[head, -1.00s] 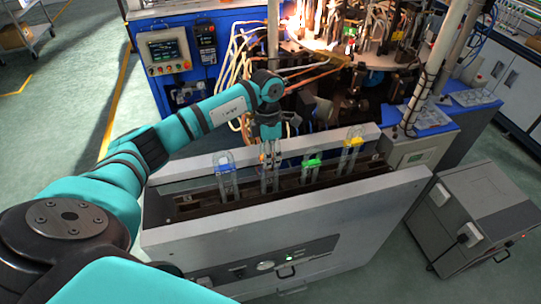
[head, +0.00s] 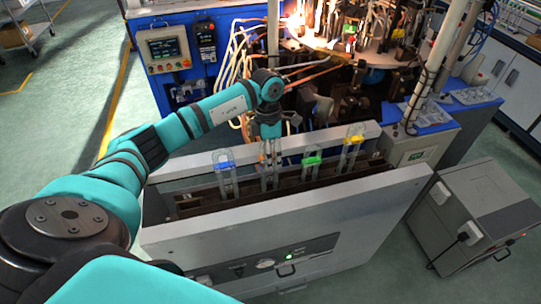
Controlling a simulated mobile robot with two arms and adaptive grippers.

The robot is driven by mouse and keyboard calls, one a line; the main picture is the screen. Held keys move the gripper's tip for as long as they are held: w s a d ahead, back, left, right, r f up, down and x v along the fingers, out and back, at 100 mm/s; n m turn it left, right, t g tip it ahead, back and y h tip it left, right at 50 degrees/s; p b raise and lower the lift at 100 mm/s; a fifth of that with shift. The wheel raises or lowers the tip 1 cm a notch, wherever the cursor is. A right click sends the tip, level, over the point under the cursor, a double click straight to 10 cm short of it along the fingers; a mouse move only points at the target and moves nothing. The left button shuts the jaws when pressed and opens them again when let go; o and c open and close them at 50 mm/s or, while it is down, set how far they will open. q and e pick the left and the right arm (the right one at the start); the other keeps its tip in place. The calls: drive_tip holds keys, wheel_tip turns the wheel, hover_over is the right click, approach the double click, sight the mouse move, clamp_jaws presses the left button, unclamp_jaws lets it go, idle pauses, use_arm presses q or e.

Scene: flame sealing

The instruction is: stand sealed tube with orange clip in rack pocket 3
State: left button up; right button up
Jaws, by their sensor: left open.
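The rack (head: 190,208) is a long dark trough behind a pale front panel. Tubes stand upright in it in a row. One tube (head: 270,182) stands second from the left, directly below my left gripper (head: 270,158). Its top is between or just behind the fingers, so its orange clip is mostly hidden. My left gripper points down and is open; I cannot tell whether its fingers touch the tube. My right gripper is not in view.
Neighbouring tubes carry a blue clip (head: 223,156), a green clip (head: 311,160) and a yellow clip (head: 354,139). A lit machine with hoses and copper pipes (head: 325,64) stands close behind the rack. A grey cabinet (head: 487,205) stands at right.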

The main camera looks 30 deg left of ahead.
use_arm(q)
drive_tip(key=shift+r, duration=0.1)
wheel_tip(320, 180, up, 12)
drive_tip(key=w+a, duration=0.1)
drive_tip(key=shift+w+a, duration=0.15)
drive_tip(key=shift+a, duration=0.1)
drive_tip(key=shift+f, duration=0.2)
idle(0.4)
